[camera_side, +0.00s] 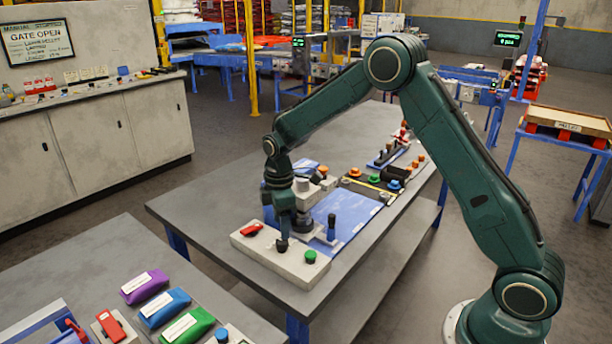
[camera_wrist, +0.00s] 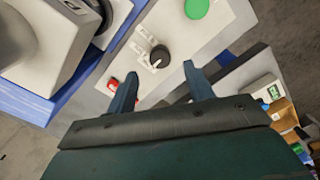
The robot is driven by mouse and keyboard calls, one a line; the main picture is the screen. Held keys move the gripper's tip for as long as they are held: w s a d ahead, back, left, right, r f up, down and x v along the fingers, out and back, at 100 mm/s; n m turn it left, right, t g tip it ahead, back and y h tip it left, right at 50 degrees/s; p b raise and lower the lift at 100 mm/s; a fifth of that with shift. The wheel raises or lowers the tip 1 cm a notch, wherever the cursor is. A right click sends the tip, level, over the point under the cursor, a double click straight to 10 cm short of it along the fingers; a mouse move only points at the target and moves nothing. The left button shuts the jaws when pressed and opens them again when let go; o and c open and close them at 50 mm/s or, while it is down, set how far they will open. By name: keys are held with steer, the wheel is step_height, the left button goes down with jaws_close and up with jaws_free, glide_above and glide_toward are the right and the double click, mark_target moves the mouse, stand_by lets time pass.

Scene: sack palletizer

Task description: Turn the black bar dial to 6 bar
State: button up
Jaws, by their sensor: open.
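The black bar dial (camera_wrist: 160,56) sits on a pale control box (camera_side: 262,252) at the near end of the grey table. In the side view the dial (camera_side: 282,244) shows just below my gripper (camera_side: 283,230). In the wrist view my gripper (camera_wrist: 160,71) is open, with its two blue-grey fingers apart and nothing between them. The dial appears just beyond the fingertips, roughly centred between them, and they look apart from it. White labels (camera_wrist: 146,48) stand beside the dial, too small to read. I cannot tell which mark the dial points at.
A red switch (camera_side: 251,230) and a green button (camera_side: 310,256) flank the dial on the same box. Behind it are a blue plate (camera_side: 345,213) with a dark upright peg (camera_side: 331,227) and several coloured knobs. Purple, blue and green sacks (camera_side: 146,287) lie on the front-left table.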

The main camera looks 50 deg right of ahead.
mark_target(282, 245)
steer(key=shift+f, duration=2.9)
steer(key=c, duration=1)
